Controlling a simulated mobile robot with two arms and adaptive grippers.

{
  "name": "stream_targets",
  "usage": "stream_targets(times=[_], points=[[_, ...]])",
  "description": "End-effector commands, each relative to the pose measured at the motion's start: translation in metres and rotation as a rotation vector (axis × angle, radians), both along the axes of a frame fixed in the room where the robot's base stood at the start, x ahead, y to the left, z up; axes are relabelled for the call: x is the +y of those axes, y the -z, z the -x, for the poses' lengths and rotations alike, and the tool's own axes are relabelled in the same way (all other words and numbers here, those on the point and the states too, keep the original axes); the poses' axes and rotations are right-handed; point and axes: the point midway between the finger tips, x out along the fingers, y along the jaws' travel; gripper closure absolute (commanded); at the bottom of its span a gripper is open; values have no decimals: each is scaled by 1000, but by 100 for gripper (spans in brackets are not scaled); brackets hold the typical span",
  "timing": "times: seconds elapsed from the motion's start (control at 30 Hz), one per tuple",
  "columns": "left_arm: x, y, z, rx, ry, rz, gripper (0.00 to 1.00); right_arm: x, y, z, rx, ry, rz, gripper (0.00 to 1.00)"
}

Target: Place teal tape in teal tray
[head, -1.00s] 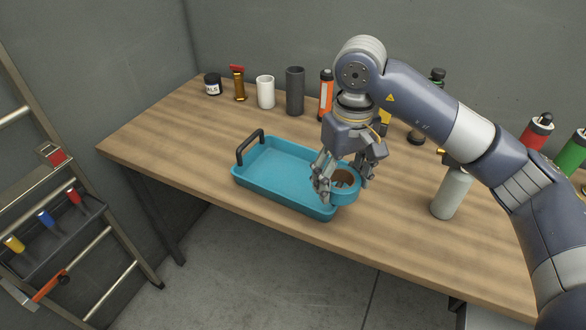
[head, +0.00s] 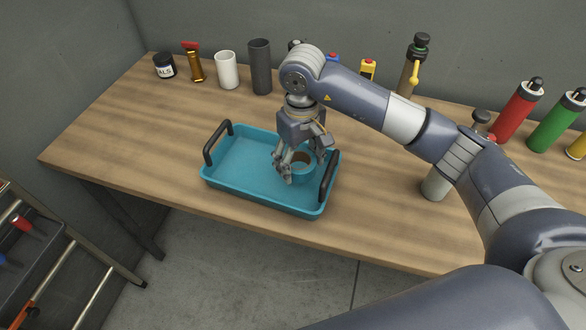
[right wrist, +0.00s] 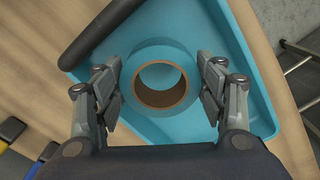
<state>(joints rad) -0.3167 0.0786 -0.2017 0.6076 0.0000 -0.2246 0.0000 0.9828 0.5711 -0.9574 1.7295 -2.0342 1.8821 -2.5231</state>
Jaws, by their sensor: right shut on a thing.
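The teal tray (head: 240,178) with two black handles lies on the wooden table near its front edge. My right gripper (head: 301,168) is over the right half of the tray, shut on the teal tape (head: 303,176). The right wrist view shows the tape roll (right wrist: 160,52) with its brown core between the two fingers of my right gripper (right wrist: 160,90), and the teal tray (right wrist: 262,125) beneath it. The tape is inside the tray's outline; I cannot tell whether it touches the tray floor. My left gripper is not in view.
A jar (head: 164,66), a brass-coloured item (head: 194,66), a white cup (head: 227,70) and a dark cylinder (head: 260,67) stand along the back. The table's left part (head: 110,140) is clear.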

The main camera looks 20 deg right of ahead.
Motion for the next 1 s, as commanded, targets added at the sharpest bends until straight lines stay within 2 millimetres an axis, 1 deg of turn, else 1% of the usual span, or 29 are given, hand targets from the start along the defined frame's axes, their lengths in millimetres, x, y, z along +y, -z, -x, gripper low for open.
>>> stream_targets(times=[0.07,0.17,0.27,0.4,0.47,0.63,0.83,0.87,0.9,0.93,0.97,1.0], points=[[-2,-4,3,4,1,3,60,0,8,0,1,1,-1,60],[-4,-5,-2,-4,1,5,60,0,14,0,-1,1,0,60],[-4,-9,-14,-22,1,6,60,0,24,1,2,0,0,60],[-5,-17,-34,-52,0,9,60,1,44,1,3,0,-1,60],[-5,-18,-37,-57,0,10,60,0,49,0,-1,0,-1,60],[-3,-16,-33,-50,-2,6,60,0,51,-1,-3,0,-1,60],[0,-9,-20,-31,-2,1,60,0,55,-1,-3,-1,0,60],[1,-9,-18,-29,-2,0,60,0,55,0,-2,-1,-1,33],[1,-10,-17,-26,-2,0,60,0,54,0,-2,-1,-1,24],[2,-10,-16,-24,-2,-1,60,0,53,0,-2,-1,-1,17],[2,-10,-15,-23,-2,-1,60,0,53,0,-2,-1,-1,15],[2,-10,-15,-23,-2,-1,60,0,53,0,-2,-1,-1,15]])
